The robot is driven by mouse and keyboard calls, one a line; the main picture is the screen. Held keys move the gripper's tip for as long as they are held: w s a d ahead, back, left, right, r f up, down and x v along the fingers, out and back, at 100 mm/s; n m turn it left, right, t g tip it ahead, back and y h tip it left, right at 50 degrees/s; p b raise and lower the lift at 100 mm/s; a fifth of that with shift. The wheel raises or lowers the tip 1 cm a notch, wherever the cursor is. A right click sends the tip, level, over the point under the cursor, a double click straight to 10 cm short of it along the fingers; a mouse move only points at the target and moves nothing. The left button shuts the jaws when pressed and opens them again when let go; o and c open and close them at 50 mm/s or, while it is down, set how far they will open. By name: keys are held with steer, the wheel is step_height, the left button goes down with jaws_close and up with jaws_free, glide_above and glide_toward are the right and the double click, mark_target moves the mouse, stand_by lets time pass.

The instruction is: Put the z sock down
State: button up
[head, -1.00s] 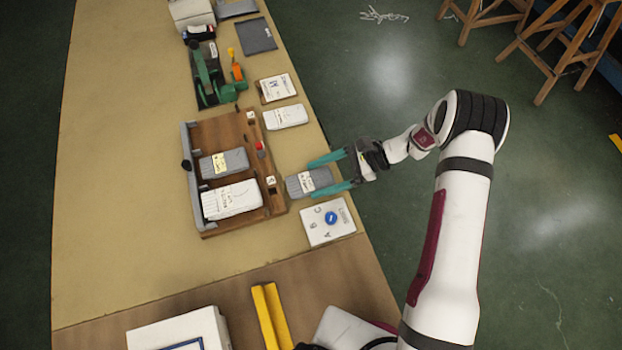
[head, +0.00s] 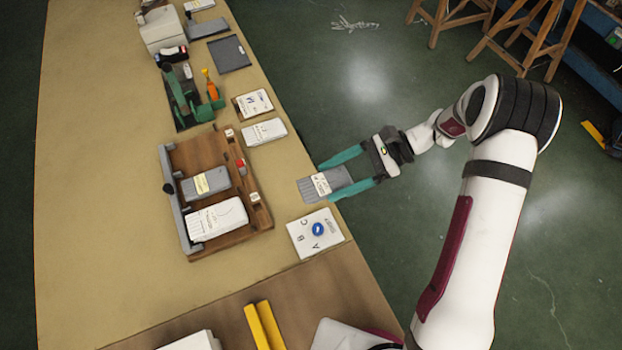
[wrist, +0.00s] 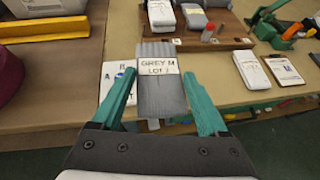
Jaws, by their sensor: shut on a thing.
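A grey banded sock (head: 327,184) with a white label lies between the two teal fingers of my gripper (head: 328,184). In the wrist view the sock (wrist: 162,90) is flat and its label reads "GREY M" with a "LOT" line below; the lot letter is not clear. My gripper (wrist: 159,74) is shut on its sides. The sock is over the table's right edge area, right of the wooden tray and apart from it. I cannot tell whether it touches the table.
The wooden tray (head: 195,155) holds a grey and a white labelled bundle. A white plate (head: 330,238) with A, B, C and a blue knob lies below the sock. A white bundle (head: 264,132), a card (head: 254,103) and a green device (head: 185,98) lie farther up.

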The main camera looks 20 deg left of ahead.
steer(key=d+r, duration=0.2)
steer(key=d, duration=0.2)
steer(key=shift+w+d+r, duration=0.3)
steer(key=shift+d+r, duration=0.05)
steer(key=shift+r, duration=0.05)
steer(key=shift+n+g, duration=0.3)
steer(key=shift+n, duration=0.1)
steer(key=a+r, duration=0.1)
steer(key=a, duration=0.6)
steer(key=s+a+r, duration=0.1)
steer(key=a, duration=0.6)
steer(key=a+r, duration=0.2)
steer(key=a, duration=0.5)
steer(key=shift+s, duration=0.15)
steer(key=x, duration=0.4)
steer(key=w+x, duration=0.1)
steer(key=x, duration=0.8)
steer(key=shift+a+f, duration=0.4)
steer(key=shift+c, duration=0.2)
step_height(320, 180, down, 4)
steer(key=shift+a+f, duration=0.1)
